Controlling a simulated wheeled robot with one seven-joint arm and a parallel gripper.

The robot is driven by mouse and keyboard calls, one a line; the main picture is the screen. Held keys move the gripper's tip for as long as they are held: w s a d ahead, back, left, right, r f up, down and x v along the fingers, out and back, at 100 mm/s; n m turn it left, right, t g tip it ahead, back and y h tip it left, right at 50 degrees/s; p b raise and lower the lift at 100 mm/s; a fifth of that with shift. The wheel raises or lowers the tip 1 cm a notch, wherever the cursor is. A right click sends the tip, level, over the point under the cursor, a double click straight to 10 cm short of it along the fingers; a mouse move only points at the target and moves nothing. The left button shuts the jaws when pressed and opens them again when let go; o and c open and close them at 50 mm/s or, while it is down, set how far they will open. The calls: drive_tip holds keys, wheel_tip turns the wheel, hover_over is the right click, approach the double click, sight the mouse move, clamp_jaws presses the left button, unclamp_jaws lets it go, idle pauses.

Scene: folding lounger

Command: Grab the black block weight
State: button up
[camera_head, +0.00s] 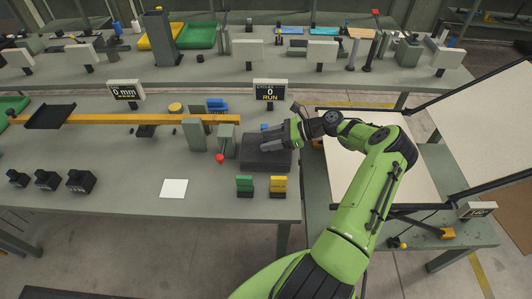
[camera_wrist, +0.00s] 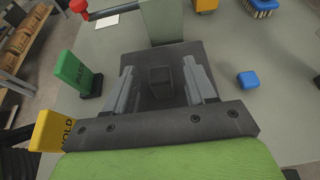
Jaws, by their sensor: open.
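A small dark block (camera_wrist: 160,82) lies between my gripper's two fingers in the wrist view, on a dark flat plate (camera_wrist: 155,52). I cannot tell whether the fingers touch it. My gripper (camera_wrist: 166,84) is open, its fingers apart on either side of the block. In the head view my gripper (camera_head: 284,137) is low over the dark plate (camera_head: 266,158) near the bench's right edge; it hides the block there. Three black block weights with knobs, small (camera_head: 17,178), middle (camera_head: 46,180) and larger (camera_head: 80,182), stand far to the left on the bench.
Green (camera_head: 244,186) and yellow (camera_head: 278,186) signs stand in front of the plate. A grey post unit with a red knob (camera_head: 220,158) is left of it. A blue block (camera_wrist: 248,79) lies to the right in the wrist view. A white card (camera_head: 173,188) lies on clear bench.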

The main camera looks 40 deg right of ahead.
sight(261, 142)
drive_tip(key=x, duration=0.3)
drive_tip(key=shift+f, duration=0.2)
drive_tip(key=shift+r, duration=0.1)
drive_tip(key=shift+c, duration=0.3)
clamp_jaws()
drive_tip(key=shift+r, duration=0.1)
idle(0.6)
